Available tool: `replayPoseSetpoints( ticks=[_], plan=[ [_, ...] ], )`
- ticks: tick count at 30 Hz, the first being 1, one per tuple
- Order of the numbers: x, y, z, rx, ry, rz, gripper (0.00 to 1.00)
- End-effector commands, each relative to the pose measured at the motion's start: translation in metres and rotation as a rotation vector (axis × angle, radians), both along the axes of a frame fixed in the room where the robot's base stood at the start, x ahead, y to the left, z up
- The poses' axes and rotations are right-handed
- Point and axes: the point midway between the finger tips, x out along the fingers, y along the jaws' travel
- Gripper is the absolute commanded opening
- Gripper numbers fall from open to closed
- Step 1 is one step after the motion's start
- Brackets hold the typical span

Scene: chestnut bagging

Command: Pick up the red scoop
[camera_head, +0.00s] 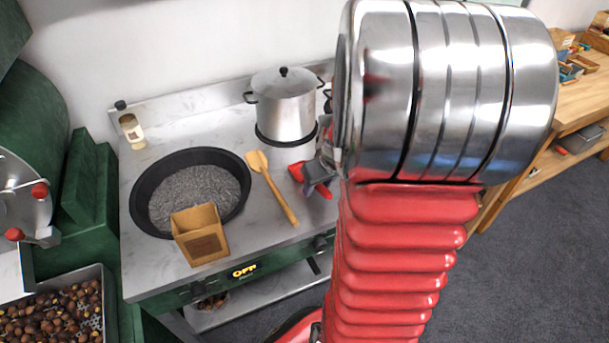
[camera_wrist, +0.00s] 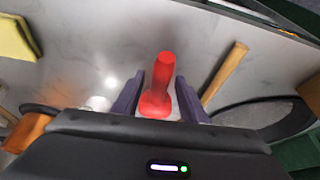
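The red scoop (camera_head: 296,172) lies on the steel counter in front of the pot in the head view, partly hidden by my gripper (camera_head: 318,180). In the wrist view the red scoop (camera_wrist: 160,82) shows with its handle pointing away from the camera. My gripper (camera_wrist: 160,98) is open, with one dark finger on each side of the scoop. Narrow gaps show beside the handle; contact lower down cannot be told. My arm hides much of the gripper in the head view.
A wooden spatula (camera_head: 272,190) lies just left of the scoop. A black pan (camera_head: 140,207) with grey contents and a paper bag (camera_head: 200,236) stand further left. A steel pot (camera_head: 285,107) is behind. A yellow item (camera_wrist: 15,38) shows in the wrist view.

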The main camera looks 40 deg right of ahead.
Motion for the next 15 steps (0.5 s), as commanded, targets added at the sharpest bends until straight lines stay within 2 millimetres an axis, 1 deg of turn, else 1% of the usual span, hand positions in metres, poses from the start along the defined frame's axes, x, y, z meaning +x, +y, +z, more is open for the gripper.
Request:
replayPoseSetpoints(
  ticks=[12,15],
  plan=[
    [-0.0002,-0.0002,-0.0016,0.000,0.000,0.000,0.39],
    [-0.0002,-0.0003,-0.0015,0.000,0.000,0.000,0.32]
  ],
)
